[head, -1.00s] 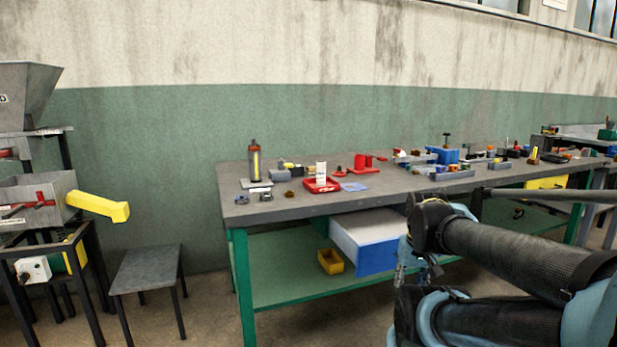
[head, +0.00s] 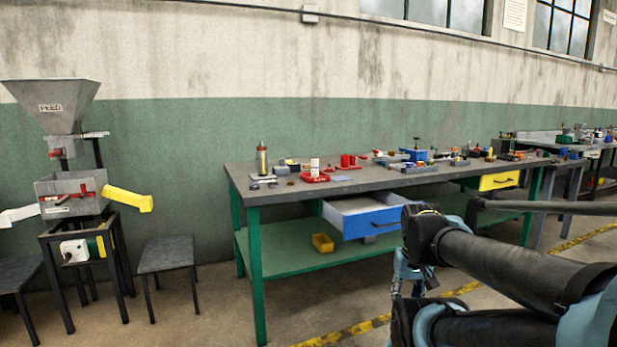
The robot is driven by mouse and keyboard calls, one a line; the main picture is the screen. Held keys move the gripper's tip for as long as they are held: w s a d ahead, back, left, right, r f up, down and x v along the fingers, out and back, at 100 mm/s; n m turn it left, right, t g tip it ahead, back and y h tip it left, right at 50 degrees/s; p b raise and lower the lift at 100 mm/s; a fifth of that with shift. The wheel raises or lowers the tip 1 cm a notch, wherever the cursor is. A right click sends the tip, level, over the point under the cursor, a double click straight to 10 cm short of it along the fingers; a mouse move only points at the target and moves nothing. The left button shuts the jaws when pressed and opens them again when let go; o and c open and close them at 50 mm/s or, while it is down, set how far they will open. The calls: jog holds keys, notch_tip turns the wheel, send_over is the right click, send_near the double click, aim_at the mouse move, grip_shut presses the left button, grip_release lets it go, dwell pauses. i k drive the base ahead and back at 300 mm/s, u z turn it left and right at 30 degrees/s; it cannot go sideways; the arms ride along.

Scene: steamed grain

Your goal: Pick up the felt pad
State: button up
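I cannot pick out the felt pad with certainty. A small, flat, pale blue-grey piece (head: 342,178) lies on the grey workbench top (head: 395,183), just right of a red tray (head: 314,177), but it is too small to identify. My arm crosses the lower right of the head view, with its dark links in front of the bench's right part. My gripper's fingers do not show.
A blue-fronted drawer (head: 372,222) stands open under the bench top. A stool (head: 167,254) and feed machine (head: 72,190) stand left. Floor before the bench is clear at left.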

aim_at(307, 167)
jog(key=k, duration=0.35)
jog(key=u, duration=0.45)
jog(key=i, duration=1)
jog(key=u, duration=3.45)
